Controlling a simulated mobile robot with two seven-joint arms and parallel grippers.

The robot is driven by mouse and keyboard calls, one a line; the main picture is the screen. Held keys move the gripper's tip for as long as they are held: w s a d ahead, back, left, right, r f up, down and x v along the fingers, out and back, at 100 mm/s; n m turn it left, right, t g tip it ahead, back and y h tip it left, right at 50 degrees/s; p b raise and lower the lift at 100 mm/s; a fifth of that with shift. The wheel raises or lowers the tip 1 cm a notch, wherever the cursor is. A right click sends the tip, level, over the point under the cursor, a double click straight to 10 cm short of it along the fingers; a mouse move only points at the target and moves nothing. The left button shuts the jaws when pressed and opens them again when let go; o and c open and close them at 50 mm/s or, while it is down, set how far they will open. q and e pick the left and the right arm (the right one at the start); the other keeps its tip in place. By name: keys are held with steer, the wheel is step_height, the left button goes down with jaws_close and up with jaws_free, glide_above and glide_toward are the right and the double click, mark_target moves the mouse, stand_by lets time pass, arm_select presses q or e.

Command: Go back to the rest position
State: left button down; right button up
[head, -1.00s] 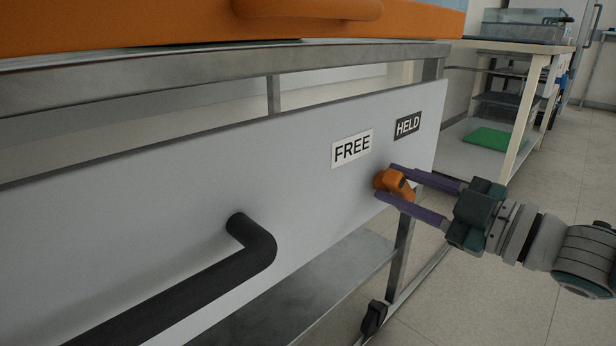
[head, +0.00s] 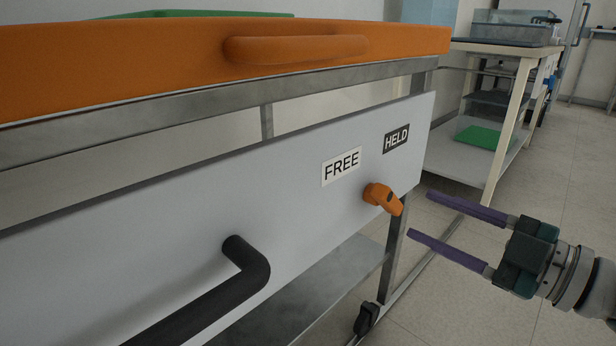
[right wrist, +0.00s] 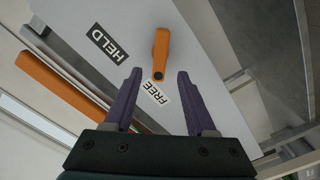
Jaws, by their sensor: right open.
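My right gripper (head: 419,215) is open and empty, its two purple fingers pointing at the cabinet panel. An orange knob (head: 384,198) stands out from the white panel (head: 300,205), just left of the fingertips and apart from them. The knob sits below the black HELD label (head: 396,138) and to the right of the white FREE label (head: 341,166). In the right wrist view the knob (right wrist: 160,52) lies beyond the open fingers (right wrist: 158,72), with nothing between them. My left gripper is not in view.
A black bar handle (head: 225,285) sticks out from the panel. Above is an orange tray front (head: 150,66) with its own handle (head: 295,48). A metal shelf (head: 300,300) and caster (head: 367,318) are below.

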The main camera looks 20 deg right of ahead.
steer(key=v, duration=0.2)
steer(key=shift+s+d, duration=0.2)
steer(key=shift+s, duration=0.15)
